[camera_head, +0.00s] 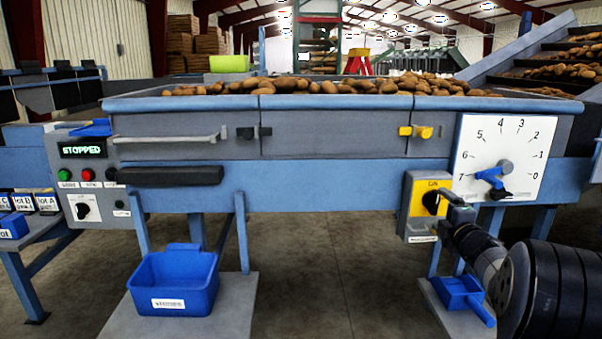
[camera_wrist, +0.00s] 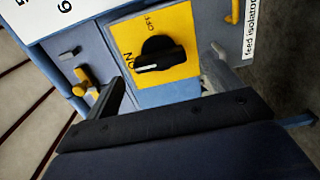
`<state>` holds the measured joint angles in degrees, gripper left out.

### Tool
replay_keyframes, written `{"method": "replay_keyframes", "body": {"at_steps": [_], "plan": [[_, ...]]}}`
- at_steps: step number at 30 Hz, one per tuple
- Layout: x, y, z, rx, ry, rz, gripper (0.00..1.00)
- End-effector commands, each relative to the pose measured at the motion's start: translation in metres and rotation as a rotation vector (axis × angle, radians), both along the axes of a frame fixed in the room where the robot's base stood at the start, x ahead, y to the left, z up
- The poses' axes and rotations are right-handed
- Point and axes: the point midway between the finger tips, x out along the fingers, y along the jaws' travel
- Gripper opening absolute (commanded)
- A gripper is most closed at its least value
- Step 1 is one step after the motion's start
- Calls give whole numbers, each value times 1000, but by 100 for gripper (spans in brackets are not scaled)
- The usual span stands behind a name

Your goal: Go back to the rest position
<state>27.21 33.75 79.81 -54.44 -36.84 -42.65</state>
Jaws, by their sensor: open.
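My gripper (camera_head: 455,203) is at the right of the grader's front, close to the yellow feed isolator box (camera_head: 417,212). In the wrist view, its two fingers stand apart with nothing between them that I can see held, so my gripper (camera_wrist: 166,65) is open. The isolator's black rotary knob (camera_wrist: 160,55) shows in the gap between the fingers, and its white mark points toward ON. Whether a fingertip touches the knob or the box cannot be told. In the head view, my gripper partly covers the box's right side.
A white dial (camera_head: 530,150) with a blue pointer is right above my gripper. A small blue scoop (camera_head: 462,292) sits below it, beside my arm. The control panel display (camera_head: 82,149) reads STOPPED. A blue bin (camera_head: 175,281) stands at lower left. The floor between is clear.

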Motion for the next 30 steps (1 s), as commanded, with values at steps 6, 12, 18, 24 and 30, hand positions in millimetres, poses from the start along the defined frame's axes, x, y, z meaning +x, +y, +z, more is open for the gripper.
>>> {"method": "replay_keyframes", "body": {"at_steps": [6, 12, 18, 24, 30], "plan": [[-37, -2, 2, 1, 1, -2, 85], [-72, -3, 2, 0, 1, -2, 85], [-36, 0, -2, -2, 0, 2, 85], [-3, 0, -2, -1, -1, 2, 85], [28, 2, -2, -1, 0, 2, 85]]}}
